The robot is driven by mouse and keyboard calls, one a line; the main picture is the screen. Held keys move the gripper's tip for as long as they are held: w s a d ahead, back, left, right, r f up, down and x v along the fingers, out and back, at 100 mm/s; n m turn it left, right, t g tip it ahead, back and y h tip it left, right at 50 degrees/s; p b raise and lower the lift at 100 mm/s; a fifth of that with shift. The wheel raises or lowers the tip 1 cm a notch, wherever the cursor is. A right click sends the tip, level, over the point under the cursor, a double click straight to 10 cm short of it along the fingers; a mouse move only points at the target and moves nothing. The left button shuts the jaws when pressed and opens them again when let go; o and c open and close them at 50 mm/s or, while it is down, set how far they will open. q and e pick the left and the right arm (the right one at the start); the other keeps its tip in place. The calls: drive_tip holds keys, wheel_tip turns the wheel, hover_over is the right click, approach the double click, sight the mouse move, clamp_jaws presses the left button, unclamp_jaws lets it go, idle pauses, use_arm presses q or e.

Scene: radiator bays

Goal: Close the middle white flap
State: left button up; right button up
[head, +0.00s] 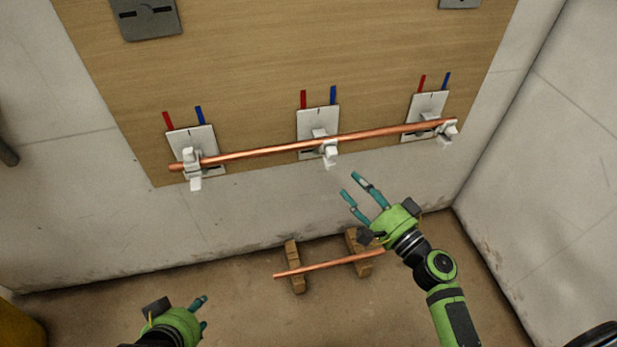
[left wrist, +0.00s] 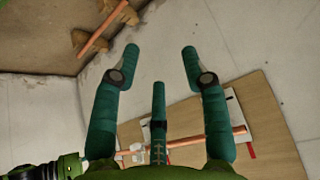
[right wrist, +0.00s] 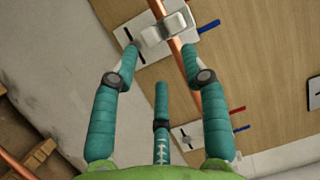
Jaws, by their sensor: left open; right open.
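The middle white flap (head: 330,158) hangs down, open, at the front of the middle white bracket, below the long copper pipe (head: 260,151). The pipe rests across three white brackets on plates. My right gripper (head: 352,186) is open and empty, just below and right of the middle flap, apart from it in the head view. In the right wrist view, a white bracket with its flap (right wrist: 178,22) and the pipe show beyond the open fingers (right wrist: 161,50); it appears to be the middle one. My left gripper (head: 204,312) is open and empty, low at the left.
The left bracket's flap (head: 195,183) also hangs down; the right bracket (head: 447,131) is at the pipe's far end. A short copper pipe (head: 325,265) lies on two wooden blocks (head: 294,266) on the floor. The wooden board (head: 240,60) backs the plates.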

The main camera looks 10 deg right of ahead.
sight(335, 157)
drive_tip(key=shift+y, duration=0.3)
drive_tip(key=w+a+r, duration=0.1)
drive_tip(key=w, duration=0.1)
drive_tip(key=w+a+r, duration=0.1)
drive_tip(key=w, duration=0.1)
drive_tip(key=w+a+r+p, duration=0.1)
drive_tip(key=w, duration=0.1)
drive_tip(key=shift+w+a, duration=0.1)
drive_tip(key=shift+w, duration=0.1)
use_arm(q)
drive_tip(key=s+a+f+g, duration=0.1)
drive_tip(key=s+a+g, duration=0.1)
drive_tip(key=s, duration=0.4)
drive_tip(key=shift+n+g+y, duration=0.3)
drive_tip(key=shift+g+y, duration=0.1)
drive_tip(key=shift+g, duration=0.2)
use_arm(e)
clamp_jaws()
